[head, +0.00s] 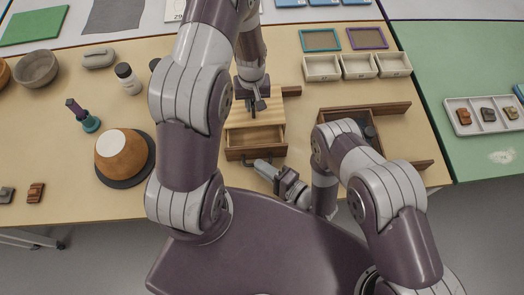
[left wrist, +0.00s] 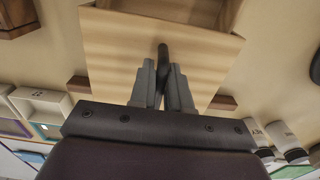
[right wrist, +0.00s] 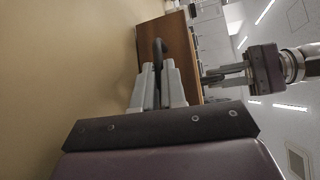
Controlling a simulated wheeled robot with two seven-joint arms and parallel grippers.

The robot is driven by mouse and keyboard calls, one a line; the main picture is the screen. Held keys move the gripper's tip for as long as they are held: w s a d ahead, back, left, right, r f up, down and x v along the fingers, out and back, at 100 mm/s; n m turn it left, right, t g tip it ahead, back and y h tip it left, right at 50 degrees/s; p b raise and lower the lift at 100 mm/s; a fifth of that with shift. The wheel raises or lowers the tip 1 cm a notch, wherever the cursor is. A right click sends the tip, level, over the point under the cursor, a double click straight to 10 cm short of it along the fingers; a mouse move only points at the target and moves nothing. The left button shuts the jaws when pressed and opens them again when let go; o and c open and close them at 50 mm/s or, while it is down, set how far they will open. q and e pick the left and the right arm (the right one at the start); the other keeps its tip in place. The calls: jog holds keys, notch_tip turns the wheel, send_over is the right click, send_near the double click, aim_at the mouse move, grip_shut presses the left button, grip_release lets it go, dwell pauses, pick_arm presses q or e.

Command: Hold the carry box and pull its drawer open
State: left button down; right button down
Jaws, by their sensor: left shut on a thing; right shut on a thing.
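The carry box (head: 268,110) is light wood and stands on the table in the middle of the head view. Its top also shows in the left wrist view (left wrist: 110,50). My left gripper (head: 253,105) is shut on the dark handle (left wrist: 163,52) on top of the box. The drawer (head: 256,139) stands out of the box's near side, its empty inside showing. My right gripper (head: 262,166) is shut on the drawer's dark handle (right wrist: 158,48), in front of the brown drawer front (right wrist: 178,50). My left gripper also shows in the right wrist view (right wrist: 207,76).
A dark wooden tray (head: 391,107) lies to the right, partly hidden by my right arm. Three pale boxes (head: 358,66) stand behind it. The table's front edge is close to my right gripper.

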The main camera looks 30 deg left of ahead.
pick_arm(q)
jog(key=shift+w, duration=0.15)
pick_arm(e)
jog(key=s+d, duration=0.2)
jog(key=s, duration=0.1)
jog(key=shift+s, duration=0.2)
jog(key=c, duration=1.2)
grip_release()
jog(key=shift+w, duration=0.1)
jog(key=shift+v, duration=6)
